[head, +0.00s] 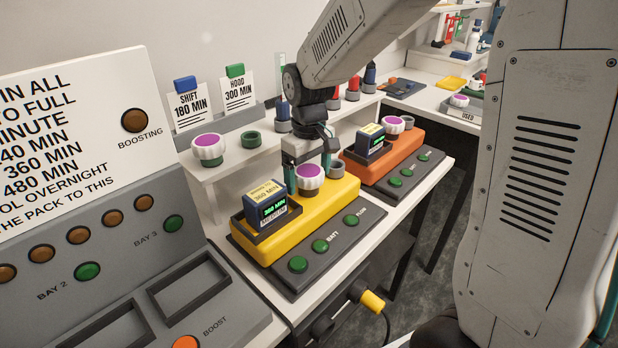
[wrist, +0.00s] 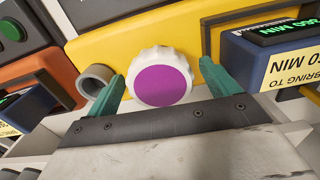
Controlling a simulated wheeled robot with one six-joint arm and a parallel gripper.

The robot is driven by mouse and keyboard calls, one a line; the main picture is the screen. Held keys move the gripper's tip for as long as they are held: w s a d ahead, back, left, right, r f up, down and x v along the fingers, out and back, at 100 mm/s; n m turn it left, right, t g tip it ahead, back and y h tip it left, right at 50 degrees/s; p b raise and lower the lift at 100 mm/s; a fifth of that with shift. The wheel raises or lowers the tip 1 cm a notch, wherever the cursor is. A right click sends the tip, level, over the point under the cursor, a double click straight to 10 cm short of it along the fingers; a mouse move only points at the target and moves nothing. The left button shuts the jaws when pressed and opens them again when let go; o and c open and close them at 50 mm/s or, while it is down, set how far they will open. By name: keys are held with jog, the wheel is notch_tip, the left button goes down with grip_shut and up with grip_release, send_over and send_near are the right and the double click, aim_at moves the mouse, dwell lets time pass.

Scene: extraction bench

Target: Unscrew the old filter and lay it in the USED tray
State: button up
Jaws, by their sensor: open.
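A white ribbed filter with a purple top (head: 308,180) sits on the yellow unit (head: 330,208). My gripper (head: 307,164) points down over it, open, one teal finger on each side. In the wrist view the filter (wrist: 160,78) lies between the open fingers (wrist: 163,82); I cannot tell whether they touch it. Another purple-topped filter (head: 394,124) sits on the orange unit (head: 404,160) behind. The USED tray (head: 468,115) is at the back right, with a purple-topped filter (head: 459,100) in it.
A blue battery pack (head: 265,203) stands in the yellow unit, left of the filter; a grey open port (head: 337,169) is right of it. A purple-topped filter (head: 207,148) and an empty green holder (head: 251,139) are on the white shelf. A charger panel (head: 170,262) fills the left.

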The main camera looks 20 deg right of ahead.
jog(key=m, duration=0.4)
jog(key=shift+m, duration=0.4)
jog(key=m, duration=1.6)
jog(key=c, duration=1.1)
jog(key=n, duration=0.4)
